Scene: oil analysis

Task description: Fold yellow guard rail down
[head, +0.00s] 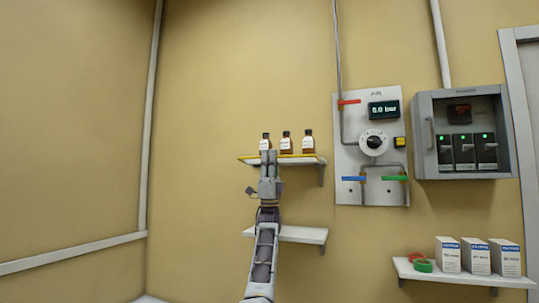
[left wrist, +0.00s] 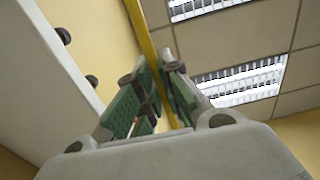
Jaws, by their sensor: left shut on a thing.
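The yellow guard rail (head: 300,156) runs along the front of the upper wall shelf, in front of the brown bottles. My left gripper (head: 268,157) reaches up to the left part of the rail and is shut on it. In the left wrist view, the rail (left wrist: 147,45) passes between the green-padded fingers of this gripper (left wrist: 160,95). The gripper and arm hide part of the rail and shelf in the head view. My right gripper is not in view.
Three brown bottles (head: 286,142) stand on the upper shelf (head: 315,162). A lower shelf (head: 300,235) sits below it. To the right are a valve panel (head: 347,185), a grey switch box (head: 465,173), and a shelf (head: 460,279) with boxes and tape rolls.

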